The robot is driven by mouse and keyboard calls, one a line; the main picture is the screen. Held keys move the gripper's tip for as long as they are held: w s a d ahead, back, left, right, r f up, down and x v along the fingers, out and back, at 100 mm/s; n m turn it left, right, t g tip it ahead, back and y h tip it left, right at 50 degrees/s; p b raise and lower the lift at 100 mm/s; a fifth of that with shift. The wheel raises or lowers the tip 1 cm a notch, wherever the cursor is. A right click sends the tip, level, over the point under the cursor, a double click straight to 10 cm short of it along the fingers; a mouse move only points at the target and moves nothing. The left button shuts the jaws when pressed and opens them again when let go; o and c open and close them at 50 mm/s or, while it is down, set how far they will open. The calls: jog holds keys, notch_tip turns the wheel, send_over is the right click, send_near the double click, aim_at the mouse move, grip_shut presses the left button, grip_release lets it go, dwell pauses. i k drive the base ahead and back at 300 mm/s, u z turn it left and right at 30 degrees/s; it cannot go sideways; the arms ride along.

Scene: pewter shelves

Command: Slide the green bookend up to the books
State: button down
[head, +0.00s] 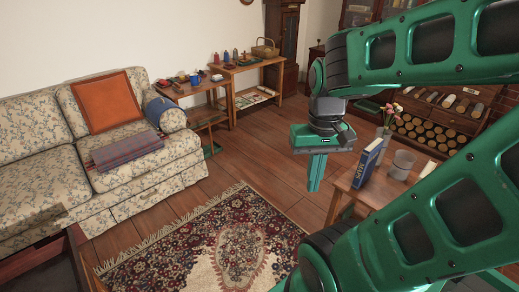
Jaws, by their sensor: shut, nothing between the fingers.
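My gripper (316,186) hangs pointing down at the centre right, its green fingers together and empty. It is in the air to the left of the small wooden table. A blue book (367,164) stands upright on that table (349,182), to the right of my gripper. No other books can be made out clearly beside it. I cannot pick out the green bookend with certainty. My green arm covers much of the right side and hides part of this table.
A grey cup (402,164) and a vase of flowers (384,137) stand near the blue book. A patterned rug (225,245) lies on the floor. A floral sofa (152,184) is at the left. Side tables (205,88) with small objects stand at the back.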

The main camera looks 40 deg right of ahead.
aim_at(348, 212)
jog(key=z, duration=0.05)
jog(key=i, duration=3.2)
jog(key=z, duration=3.35)
